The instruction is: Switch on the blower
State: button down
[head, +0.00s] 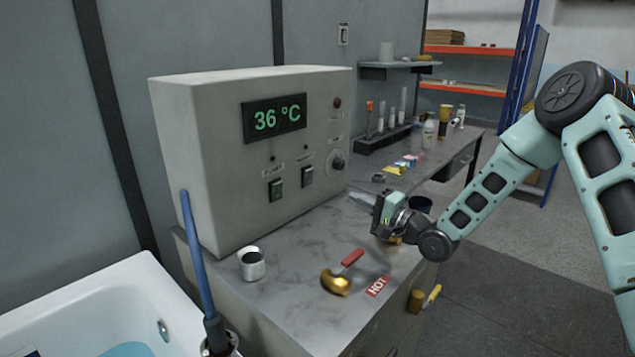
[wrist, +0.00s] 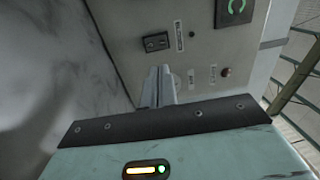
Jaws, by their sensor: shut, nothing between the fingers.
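The pale control box (head: 240,165) stands on the counter with a green 36 °C display (head: 274,119). Below it are a green rocker switch (head: 275,190) and a dark rocker switch (head: 307,177), each under a small label. My gripper (head: 353,198) is shut and empty, in front of the box's lower right, apart from the switches. In the wrist view its fingers (wrist: 160,72) point at the panel, beside a dark rocker switch (wrist: 155,42). The dark knob (head: 337,163) shows in the head view.
A metal cup (head: 252,264), a brass piece with a red handle (head: 337,282) and a HOT label (head: 377,286) are on the counter (head: 300,250). The bathtub (head: 130,290) and a blue rod (head: 196,255) are at left. A bench with small items stands behind.

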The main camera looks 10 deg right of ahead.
jog(key=shift+d, duration=0.4)
jog(key=shift+w, duration=0.1)
jog(key=p, duration=0.4)
send_near(311, 172)
jog(key=x, duration=0.5)
jog(key=shift+w+a, duration=0.1)
jog(key=shift+a, duration=0.1)
jog(key=shift+w+a, duration=0.4)
jog(key=shift+w, duration=0.2)
